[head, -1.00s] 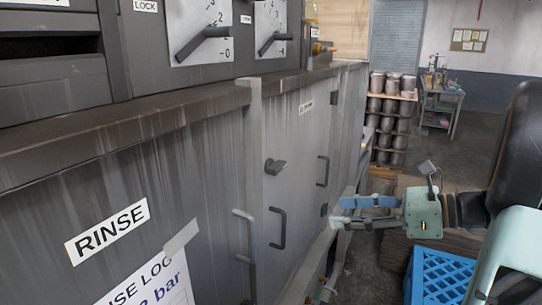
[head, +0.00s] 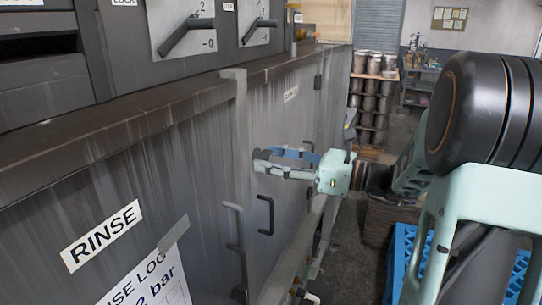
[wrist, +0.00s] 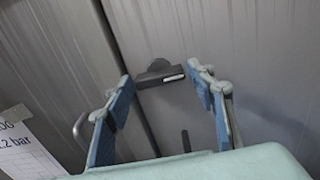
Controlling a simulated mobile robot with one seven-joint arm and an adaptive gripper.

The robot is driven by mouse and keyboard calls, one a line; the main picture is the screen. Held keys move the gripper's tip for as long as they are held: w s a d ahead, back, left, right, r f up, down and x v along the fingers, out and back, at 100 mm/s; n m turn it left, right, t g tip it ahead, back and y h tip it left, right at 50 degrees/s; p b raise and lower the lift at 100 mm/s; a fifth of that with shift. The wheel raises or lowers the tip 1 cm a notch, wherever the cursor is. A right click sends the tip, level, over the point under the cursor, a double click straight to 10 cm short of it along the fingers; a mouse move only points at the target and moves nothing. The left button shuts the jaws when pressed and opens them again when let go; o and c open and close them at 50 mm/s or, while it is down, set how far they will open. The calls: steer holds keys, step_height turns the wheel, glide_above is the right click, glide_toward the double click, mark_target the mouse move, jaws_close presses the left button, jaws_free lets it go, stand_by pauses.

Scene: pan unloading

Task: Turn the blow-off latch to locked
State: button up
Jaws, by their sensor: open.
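The latch (wrist: 156,73) is a small dark grey knob with a short bar and a pale end, on the grey metal panel. In the wrist view it sits between and just beyond my fingertips, its bar pointing right and tilted slightly. My gripper (head: 266,156) is open, with blue pads and pale green links. Its fingers reach toward the panel on both sides of the latch, and I see no clear contact. In the head view my gripper hides most or all of the latch.
A dark pull handle (head: 265,214) is below my gripper, and a grey handle (head: 235,222) is to its left. A RINSE label (head: 102,235) and a paper log sheet (head: 150,285) are on the nearer panel. A blue crate (head: 400,262) stands on the floor at right.

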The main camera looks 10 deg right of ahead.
steer(key=shift+w+a, duration=0.2)
steer(key=shift+a, duration=0.1)
steer(key=c, duration=0.9)
